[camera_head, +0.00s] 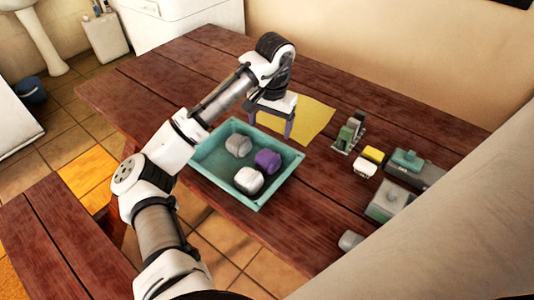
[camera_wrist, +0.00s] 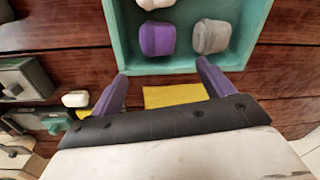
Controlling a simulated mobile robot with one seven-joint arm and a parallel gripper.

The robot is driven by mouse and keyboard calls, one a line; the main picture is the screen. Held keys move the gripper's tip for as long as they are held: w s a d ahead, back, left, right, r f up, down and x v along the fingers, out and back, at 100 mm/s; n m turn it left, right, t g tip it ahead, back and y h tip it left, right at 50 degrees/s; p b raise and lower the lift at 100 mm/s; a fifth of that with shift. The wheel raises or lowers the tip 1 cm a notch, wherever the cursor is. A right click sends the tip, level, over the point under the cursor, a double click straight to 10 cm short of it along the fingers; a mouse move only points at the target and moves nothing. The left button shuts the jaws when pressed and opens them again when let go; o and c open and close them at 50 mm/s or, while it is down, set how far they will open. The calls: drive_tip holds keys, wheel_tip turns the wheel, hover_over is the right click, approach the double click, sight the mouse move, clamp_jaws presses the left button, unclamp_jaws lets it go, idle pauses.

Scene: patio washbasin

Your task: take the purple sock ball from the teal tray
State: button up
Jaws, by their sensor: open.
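The purple sock ball (camera_head: 267,161) lies in the teal tray (camera_head: 215,180), between a grey ball and a white ball. It also shows in the wrist view (camera_wrist: 157,38), beside the grey ball and close to the tray's near wall. My gripper (camera_head: 271,126) is above the table just beyond the tray's far edge. In the wrist view my gripper's purple fingers (camera_wrist: 163,72) are spread apart with nothing between them. The fingertips appear near the tray's rim, apart from the purple ball.
A grey ball (camera_head: 238,146) and a white ball (camera_head: 248,180) share the tray. A yellow sheet (camera_head: 312,121) lies beneath and beside my gripper. Several small boxes and blocks, including a green one (camera_head: 347,136) and a grey one (camera_head: 388,202), stand on the right. The table's far left is clear.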

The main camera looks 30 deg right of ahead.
sight(267, 157)
drive_tip(key=f, duration=0.8)
drive_tip(key=shift+w+a+f, duration=0.15)
drive_tip(key=shift+a+f, duration=0.1)
drive_tip(key=shift+f, duration=0.05)
drive_tip(key=shift+a+f+p, duration=0.15)
drive_tip(key=shift+f+p, duration=0.4)
drive_tip(key=shift+f, duration=2.15)
drive_tip(key=c, duration=0.7)
